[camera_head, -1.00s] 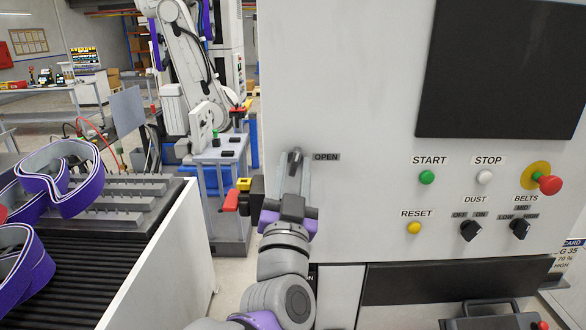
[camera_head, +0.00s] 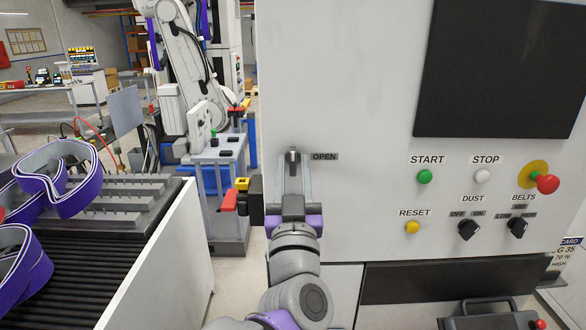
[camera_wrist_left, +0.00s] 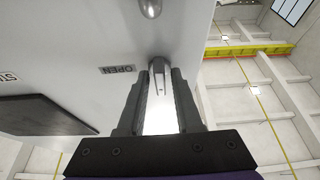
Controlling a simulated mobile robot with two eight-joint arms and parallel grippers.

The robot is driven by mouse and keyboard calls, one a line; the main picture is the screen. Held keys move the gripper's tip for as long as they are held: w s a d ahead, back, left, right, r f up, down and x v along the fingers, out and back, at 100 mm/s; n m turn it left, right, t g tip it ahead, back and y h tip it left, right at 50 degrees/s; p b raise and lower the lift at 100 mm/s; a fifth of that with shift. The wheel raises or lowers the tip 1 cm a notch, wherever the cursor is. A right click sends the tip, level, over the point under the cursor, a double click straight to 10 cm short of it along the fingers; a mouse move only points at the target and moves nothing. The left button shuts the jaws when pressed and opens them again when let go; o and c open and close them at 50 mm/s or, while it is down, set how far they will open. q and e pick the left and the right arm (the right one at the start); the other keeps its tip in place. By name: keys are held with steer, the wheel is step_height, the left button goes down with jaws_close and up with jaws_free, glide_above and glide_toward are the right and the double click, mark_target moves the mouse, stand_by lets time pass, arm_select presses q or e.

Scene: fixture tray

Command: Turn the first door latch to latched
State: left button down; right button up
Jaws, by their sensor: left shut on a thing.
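A grey metal door latch (camera_head: 293,156) sits on the pale machine front, just left of an OPEN label (camera_head: 324,157). My left gripper (camera_head: 294,160) reaches up to it from below and is shut on it. In the left wrist view, which is upside down, the latch (camera_wrist_left: 161,73) lies between the two dark fingers (camera_wrist_left: 165,80), beside the inverted OPEN label (camera_wrist_left: 118,69). A second rounded metal knob or latch (camera_wrist_left: 150,8) is cut off at the top edge there. The fingers partly hide the held latch's lever. My right gripper is not in view.
The panel right of the latch carries a dark screen (camera_head: 500,70), a green START button (camera_head: 424,177) and a red emergency stop (camera_head: 547,184). A conveyor (camera_head: 75,270) with purple-edged belts (camera_head: 65,185) stands left. A red-handled fixture (camera_head: 229,201) juts out beside my left gripper.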

arm_select(q)
steer(key=c, duration=0.9)
jaws_free()
steer(key=shift+r, duration=0.1)
steer(key=b+v, duration=0.1)
steer(key=v, duration=0.9)
steer(key=shift+s+f+b, duration=0.25)
steer(key=shift+s+b, duration=0.1)
steer(key=a+f+m+g+h, duration=0.2)
steer(key=f+m+g+h, duration=0.15)
steer(key=f, duration=0.75)
steer(key=a+f+m+g+h, duration=0.2)
steer(key=f+g, duration=0.3)
steer(key=f, duration=0.7)
steer(key=s+a+f+n+g+y, duration=0.1)
steer(key=s+a+f+g, duration=0.1)
steer(key=s+a+f, duration=0.2)
steer(key=s+a+f+n+g+y, duration=0.2)
steer(key=s+a+f+g, duration=0.1)
steer(key=f, duration=0.5)
steer(key=s+a+f+n+g+y, duration=0.2)
steer(key=s+a+f+g, duration=0.1)
steer(key=s+a+f, duration=0.2)
steer(key=shift+s+a+f+g+y, duration=0.15)
steer(key=shift+s+a+f, duration=0.1)
steer(key=shift+a, duration=0.25)
steer(key=shift+s+a+f+g+y, duration=0.1)
steer(key=shift+a+f, duration=0.2)
steer(key=shift+a, duration=0.2)
